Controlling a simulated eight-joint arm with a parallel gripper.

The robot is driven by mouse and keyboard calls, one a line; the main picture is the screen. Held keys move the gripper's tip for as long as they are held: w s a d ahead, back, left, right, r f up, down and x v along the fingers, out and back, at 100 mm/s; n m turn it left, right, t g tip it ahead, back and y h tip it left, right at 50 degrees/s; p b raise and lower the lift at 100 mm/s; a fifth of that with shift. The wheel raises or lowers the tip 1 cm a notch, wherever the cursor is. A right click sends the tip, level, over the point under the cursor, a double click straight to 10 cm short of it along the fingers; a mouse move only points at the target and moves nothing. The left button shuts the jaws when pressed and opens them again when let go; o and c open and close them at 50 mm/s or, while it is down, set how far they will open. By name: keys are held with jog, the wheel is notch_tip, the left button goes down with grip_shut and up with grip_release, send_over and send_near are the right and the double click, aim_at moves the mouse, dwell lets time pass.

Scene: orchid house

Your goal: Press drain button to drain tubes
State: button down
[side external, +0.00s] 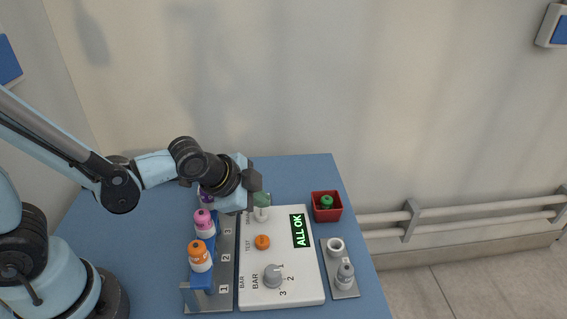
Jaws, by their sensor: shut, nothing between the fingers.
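A white control panel (311,275) lies on the blue table. Its display (298,231) reads "ALL OK" in green. An orange button (262,242) sits beside the word TEST. A grey knob (273,275) sits near the front, with 1, 2 and 3 around it. A pale piece with a green top (262,204) stands at the panel's back; its label is partly hidden and I cannot tell if it is the drain button. My gripper (257,186) is shut and empty just above this piece; contact is unclear. Orange-capped (200,257), pink-capped (204,222) and purple-capped (206,197) tubes stand in the rack.
The numbered grey rack base (223,285) lies left of the panel. A red bin (327,214) with a green item stands at the back right. A grey tray (345,290) holds a white ring and a grey bottle.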

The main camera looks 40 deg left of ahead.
aim_at(260, 214)
jog(key=shift+f, duration=0.15)
jog(key=shift+f, duration=0.3)
jog(key=shift+f, duration=0.5)
dwell(1.0)
jog(key=shift+r, duration=0.95)
jog(key=shift+r, duration=2.5)
jog(key=shift+f, duration=0.15)
jog(key=shift+r, duration=1.85)
